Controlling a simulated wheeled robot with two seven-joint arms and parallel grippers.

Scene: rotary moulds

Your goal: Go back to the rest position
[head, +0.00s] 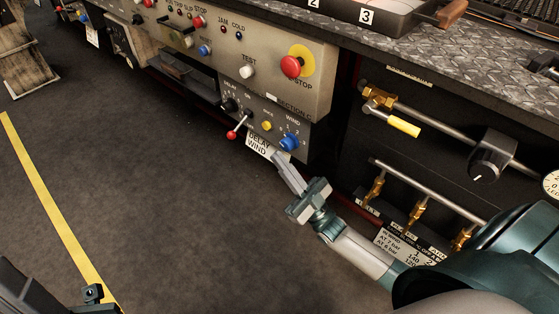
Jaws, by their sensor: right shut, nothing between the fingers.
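My right gripper (278,158) is shut and empty. Its arm comes in from the lower right, and its fingertips point up at the lower edge of the control panel (222,90). I cannot make out my left gripper.
A small red-tipped lever (232,135) and a large red STOP button (291,66) stick out of the panel. Brass valves and pipes (420,208) line the right side. The floor (150,190) at left is open, with a yellow line (55,205).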

